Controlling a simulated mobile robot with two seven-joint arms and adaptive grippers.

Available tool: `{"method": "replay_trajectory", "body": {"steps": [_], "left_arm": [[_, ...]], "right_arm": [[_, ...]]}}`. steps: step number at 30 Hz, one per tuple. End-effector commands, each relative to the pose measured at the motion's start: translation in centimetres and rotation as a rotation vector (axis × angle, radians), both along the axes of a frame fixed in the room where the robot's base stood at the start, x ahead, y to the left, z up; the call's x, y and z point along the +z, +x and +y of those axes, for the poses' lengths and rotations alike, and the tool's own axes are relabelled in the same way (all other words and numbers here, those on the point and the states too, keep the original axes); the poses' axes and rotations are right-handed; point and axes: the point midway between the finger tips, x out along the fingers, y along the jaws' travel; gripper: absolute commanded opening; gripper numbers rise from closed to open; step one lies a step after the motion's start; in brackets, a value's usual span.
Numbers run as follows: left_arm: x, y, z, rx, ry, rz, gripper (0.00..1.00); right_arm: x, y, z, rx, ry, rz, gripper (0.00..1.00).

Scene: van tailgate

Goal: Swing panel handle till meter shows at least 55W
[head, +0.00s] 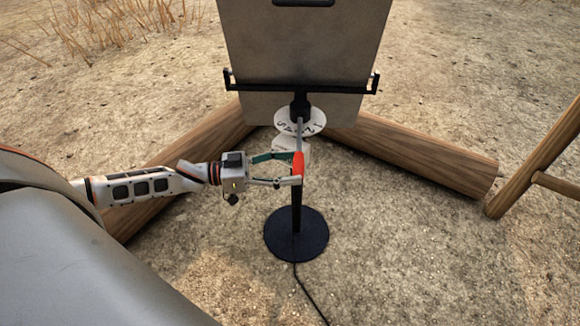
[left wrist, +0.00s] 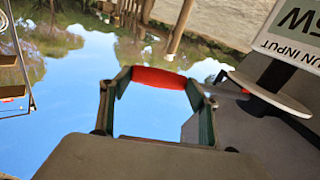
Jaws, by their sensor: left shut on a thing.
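The panel (head: 300,55) is a large grey sheet tilted on a black bracket (head: 300,88) above a stand. A red handle (head: 298,166) sticks out below the bracket on a thin rod. My left gripper (head: 294,168) is shut on this handle, coming in from the left. In the left wrist view the red handle (left wrist: 158,77) lies between the fingertips. The meter (left wrist: 290,38) shows at the right edge of that view with "UN INPUT" and a "W"; its full number is cut off. My right gripper is not in view.
A white lettered disc (head: 300,121) sits around the pole. The stand's round black base (head: 296,234) rests on sandy ground, with a cable (head: 311,294) running toward the front. Logs (head: 430,160) lie behind the stand. A wooden frame (head: 535,160) stands at the right.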

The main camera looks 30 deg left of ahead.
Motion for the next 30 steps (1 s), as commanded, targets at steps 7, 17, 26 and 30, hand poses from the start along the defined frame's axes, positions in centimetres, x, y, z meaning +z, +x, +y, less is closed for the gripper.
{"method": "replay_trajectory", "body": {"steps": [7, 17, 26, 30], "left_arm": [[0.2, 0.2, 0.1, 0.003, 0.001, -0.003, 0.78], [0.0, -0.1, 0.3, 0.002, 0.001, -0.001, 0.78], [-0.1, -3.1, 4.1, 0.003, 0.004, 0.005, 0.78], [-0.1, -4.9, 6.3, 0.003, 0.003, 0.003, 0.78]], "right_arm": [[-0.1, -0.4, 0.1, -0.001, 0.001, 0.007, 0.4], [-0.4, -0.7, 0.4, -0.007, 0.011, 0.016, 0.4], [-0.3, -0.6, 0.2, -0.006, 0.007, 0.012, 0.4], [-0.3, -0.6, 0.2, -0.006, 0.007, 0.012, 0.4]]}}
